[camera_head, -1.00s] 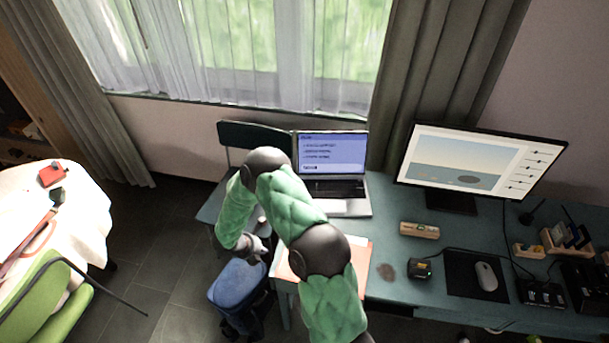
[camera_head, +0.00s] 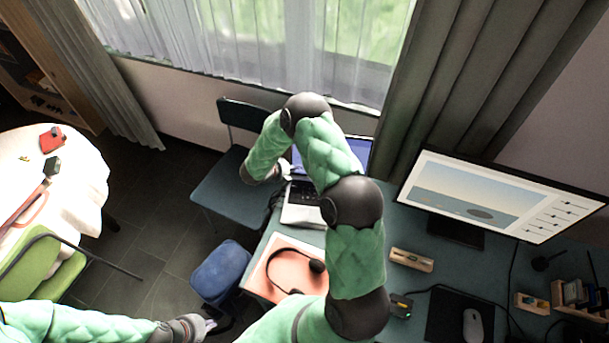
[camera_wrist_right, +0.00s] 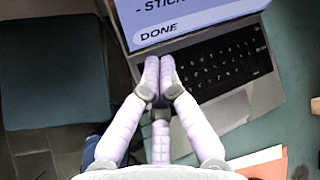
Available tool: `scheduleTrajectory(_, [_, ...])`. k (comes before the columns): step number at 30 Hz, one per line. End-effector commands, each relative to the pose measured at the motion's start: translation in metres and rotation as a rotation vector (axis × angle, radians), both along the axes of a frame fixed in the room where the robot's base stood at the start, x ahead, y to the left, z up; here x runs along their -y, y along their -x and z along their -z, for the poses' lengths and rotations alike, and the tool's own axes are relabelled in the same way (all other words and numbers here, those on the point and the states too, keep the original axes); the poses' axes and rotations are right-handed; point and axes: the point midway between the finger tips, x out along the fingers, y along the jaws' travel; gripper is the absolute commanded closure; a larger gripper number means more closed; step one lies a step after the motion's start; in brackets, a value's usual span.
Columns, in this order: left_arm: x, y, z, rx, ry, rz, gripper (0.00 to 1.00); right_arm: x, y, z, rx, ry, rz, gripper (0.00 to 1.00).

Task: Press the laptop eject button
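The open laptop (camera_head: 301,214) stands on the desk, partly hidden by my right arm in the head view. In the right wrist view its keyboard (camera_wrist_right: 222,62) and the lower screen (camera_wrist_right: 188,18) with the word "DONE" show. I cannot make out the eject button. My right gripper (camera_head: 287,170) is at the laptop's left side. In the right wrist view its fingertips (camera_wrist_right: 159,64) are together and empty, over or very near the keyboard's left edge; contact is unclear. My left gripper (camera_head: 211,324) is low at the left, away from the laptop; its finger opening is unclear.
A dark chair (camera_head: 236,186) stands left of the desk, with a blue stool or bin (camera_head: 220,270) in front. A headset (camera_head: 317,266) lies on a red folder (camera_head: 280,262). The monitor (camera_head: 484,197) and mouse (camera_head: 473,325) are to the right.

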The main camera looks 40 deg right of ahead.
Motion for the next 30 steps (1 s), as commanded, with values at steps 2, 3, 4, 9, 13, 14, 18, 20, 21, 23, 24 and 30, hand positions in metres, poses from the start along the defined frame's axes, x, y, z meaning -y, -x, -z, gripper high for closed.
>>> scheduleTrajectory(2, [0.0, 0.0, 0.0, 0.001, 0.0, -0.001, 1.0, 0.0, 0.0, 0.0, 0.0, -0.001, 0.0, 1.0])
scheduleTrajectory(3, [0.0, 0.0, 0.0, 0.001, 0.0, -0.001, 1.0, 0.0, 0.0, 0.0, -0.001, -0.001, 0.001, 1.0])
scheduleTrajectory(4, [0.0, 0.0, 0.0, 0.001, 0.0, -0.001, 1.0, 0.0, 0.0, 0.0, -0.001, -0.001, 0.001, 1.0])
scheduleTrajectory(9, [0.0, 0.0, 0.0, 0.001, 0.0, -0.001, 1.0, 0.0, 0.0, 0.0, -0.001, -0.001, 0.001, 1.0])
scheduleTrajectory(13, [0.0, 0.0, 0.001, 0.001, 0.0, 0.0, 1.0, 0.0, 0.0, 0.002, 0.0, -0.001, 0.001, 1.0])
scheduleTrajectory(14, [0.0, 0.0, 0.001, 0.001, 0.0, 0.0, 1.0, 0.0, 0.0, 0.003, 0.0, -0.001, 0.001, 1.0])
scheduleTrajectory(18, [0.0, 0.0, 0.006, 0.001, 0.0, 0.0, 1.0, 0.0, 0.0, 0.01, -0.001, -0.001, 0.001, 1.0])
scheduleTrajectory(20, [0.0, 0.0, 0.009, 0.001, 0.0, 0.0, 1.0, 0.0, 0.0, 0.015, -0.001, -0.001, 0.001, 1.0])
scheduleTrajectory(21, [0.0, 0.0, 0.011, 0.001, 0.0, 0.0, 1.0, 0.0, 0.0, 0.019, -0.001, -0.001, 0.001, 1.0])
scheduleTrajectory(23, [0.0, 0.0, 0.015, 0.001, 0.0, 0.0, 1.0, 0.0, 0.0, 0.026, -0.001, -0.001, 0.001, 1.0])
scheduleTrajectory(24, [0.0, 0.0, 0.018, 0.001, 0.0, 0.0, 1.0, 0.0, 0.0, 0.03, -0.001, -0.001, 0.001, 1.0])
scheduleTrajectory(30, [0.0, 0.0, 0.033, 0.0, 0.0, 0.0, 1.0, 0.0, 0.001, 0.056, -0.001, -0.001, 0.001, 1.0])
